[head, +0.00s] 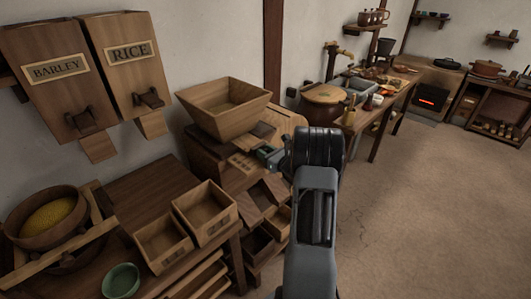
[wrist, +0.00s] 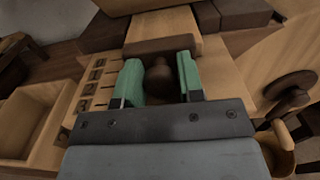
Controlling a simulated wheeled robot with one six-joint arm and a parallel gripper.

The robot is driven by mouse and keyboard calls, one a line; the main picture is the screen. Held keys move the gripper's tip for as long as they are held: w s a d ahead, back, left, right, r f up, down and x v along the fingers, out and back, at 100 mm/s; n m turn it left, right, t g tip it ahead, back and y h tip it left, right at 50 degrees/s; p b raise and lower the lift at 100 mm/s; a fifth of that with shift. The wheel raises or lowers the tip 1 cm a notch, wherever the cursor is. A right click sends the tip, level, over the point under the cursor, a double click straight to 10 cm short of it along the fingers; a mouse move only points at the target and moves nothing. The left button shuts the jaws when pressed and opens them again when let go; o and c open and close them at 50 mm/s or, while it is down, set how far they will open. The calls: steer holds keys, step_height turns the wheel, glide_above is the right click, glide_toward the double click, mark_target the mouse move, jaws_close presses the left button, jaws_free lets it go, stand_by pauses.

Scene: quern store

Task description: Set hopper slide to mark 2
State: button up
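The hopper (head: 222,112) is a wide, tapered wooden box on the mill at centre left in the head view. A pale panel with a row of notch-like marks (head: 243,164) lies below it; these marks also show at left in the wrist view (wrist: 93,84). The hopper slide's dark round knob (wrist: 158,80) stands before a pale wooden block (wrist: 162,28). My gripper (wrist: 159,76) has its green fingers on both sides of the knob, with narrow gaps, seemingly open. In the head view my gripper (head: 268,154) is by the panel, and my arm hides part of the mill. The slide's mark cannot be read.
Barley (head: 55,75) and rice (head: 130,58) bins hang on the left wall. Two open wooden boxes (head: 160,242), a green bowl (head: 121,281) and a bowl of yellow grain (head: 48,215) stand at lower left. The floor (head: 420,200) at right is clear.

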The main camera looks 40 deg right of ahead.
jaws_close()
steer(key=s, duration=0.3)
steer(key=s+d, duration=0.1)
steer(key=s, duration=0.1)
steer(key=shift+o, duration=2.4)
jaws_free()
steer(key=s+d+b, duration=0.1)
steer(key=s+d, duration=0.1)
steer(key=s, duration=1.1)
steer(key=shift+s+d, duration=0.15)
steer(key=shift+s, duration=0.15)
